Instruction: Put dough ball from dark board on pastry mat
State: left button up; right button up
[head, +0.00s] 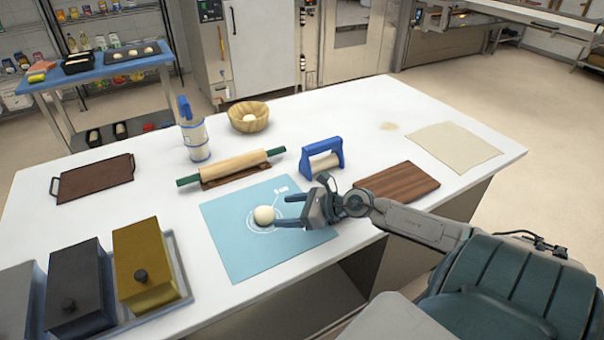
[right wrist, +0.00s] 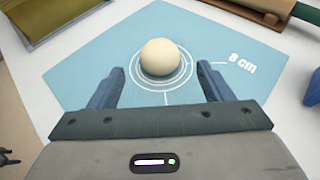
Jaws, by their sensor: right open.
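A pale dough ball (head: 264,215) rests on the light blue pastry mat (head: 235,262), inside the printed white circles. The right wrist view also shows the dough ball (right wrist: 160,57) on the mat (right wrist: 95,60), near an "8 cm" mark. My right gripper (head: 293,210) is open just to the right of the ball. In the right wrist view its two fingers (right wrist: 160,88) are spread wide, with the ball beyond their tips and clear of them. A dark brown wooden board (head: 398,181) lies right of the mat, with nothing on it in sight.
A rolling pin (head: 232,167) lies behind the mat. A blue-handled tool (head: 322,158) stands between mat and board. A wooden bowl (head: 248,117) holds a pale ball. Lidded tins (head: 143,263) stand at the front left. A dough sheet (head: 452,146) lies at the right, with clear table around it.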

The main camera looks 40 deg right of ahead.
jog(key=shift+v, duration=1.85)
jog(key=shift+s, duration=0.1)
